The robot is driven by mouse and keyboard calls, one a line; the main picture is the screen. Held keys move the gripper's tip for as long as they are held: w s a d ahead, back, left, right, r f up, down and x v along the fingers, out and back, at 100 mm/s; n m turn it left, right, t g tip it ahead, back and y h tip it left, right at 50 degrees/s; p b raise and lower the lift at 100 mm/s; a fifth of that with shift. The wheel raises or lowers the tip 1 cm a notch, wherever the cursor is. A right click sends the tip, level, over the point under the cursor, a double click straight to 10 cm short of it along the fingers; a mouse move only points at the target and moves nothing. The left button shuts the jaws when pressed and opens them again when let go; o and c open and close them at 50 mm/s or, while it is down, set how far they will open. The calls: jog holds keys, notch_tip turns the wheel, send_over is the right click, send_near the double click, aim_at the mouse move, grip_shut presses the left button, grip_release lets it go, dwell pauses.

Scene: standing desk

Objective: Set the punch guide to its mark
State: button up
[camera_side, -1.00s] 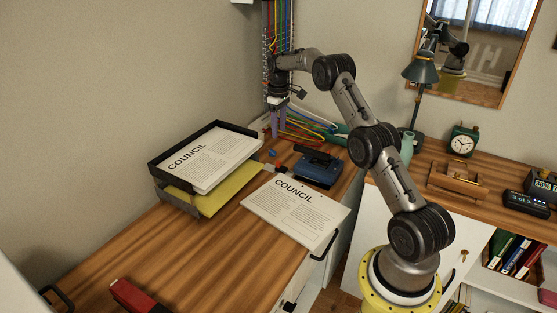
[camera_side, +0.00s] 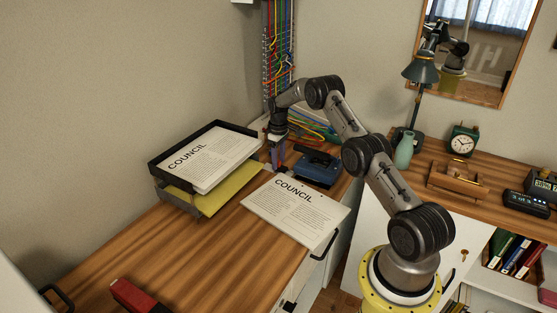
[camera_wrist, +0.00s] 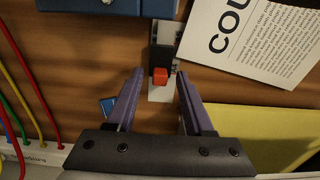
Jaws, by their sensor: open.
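The blue hole punch (camera_side: 318,168) stands on the desk behind the loose paper; its edge shows at the top of the wrist view (camera_wrist: 110,5). My gripper (camera_side: 275,168) points down beside the punch, low over the desk. In the wrist view my open fingers (camera_wrist: 160,82) lie left and right of the block, with gaps on both sides. I cannot tell whether the tips are at its height. The mark is not distinguishable.
The COUNCIL paper (camera_side: 295,212) lies close to the rail. A black letter tray (camera_side: 160,172) with another sheet stands left, over a yellow folder (camera_side: 215,203). Coloured cables (camera_wrist: 25,90) are behind the gripper. A red object (camera_side: 135,297) lies at the front; the desk middle is clear.

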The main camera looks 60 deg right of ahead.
grip_shut()
dwell(1.4)
